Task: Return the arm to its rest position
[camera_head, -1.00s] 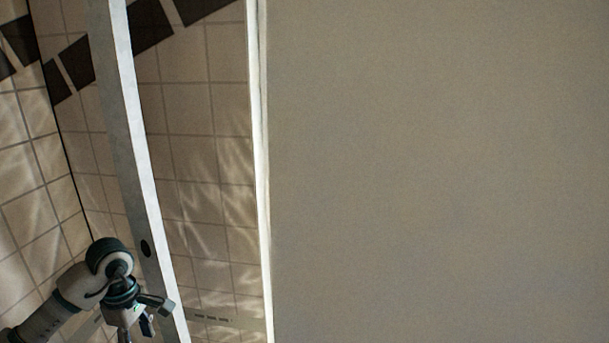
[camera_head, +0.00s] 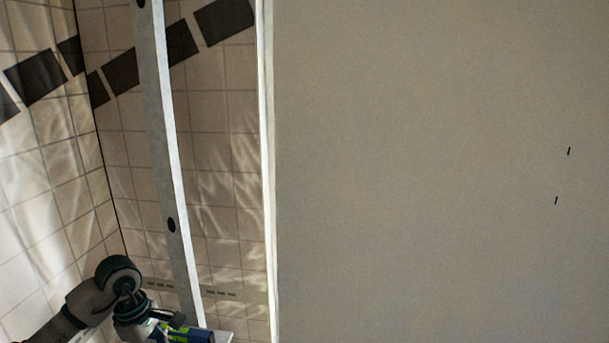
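My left arm comes in at the lower left, and its wrist joint shows beside the pale upright stud (camera_head: 183,220). My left gripper (camera_head: 172,325) is at the bottom edge, largely cut off, so its fingers cannot be made out. A blue and green object (camera_head: 190,335) shows right at the gripper, partly out of frame. I cannot tell whether the gripper holds it or is just beside it. My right arm and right gripper are not in view.
A large plain beige panel (camera_head: 430,180) fills the right side, with two small dark marks near its right edge. A tiled wall (camera_head: 225,150) stands behind the stud. A white ledge (camera_head: 219,337) shows at the bottom. Open space lies between stud and panel.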

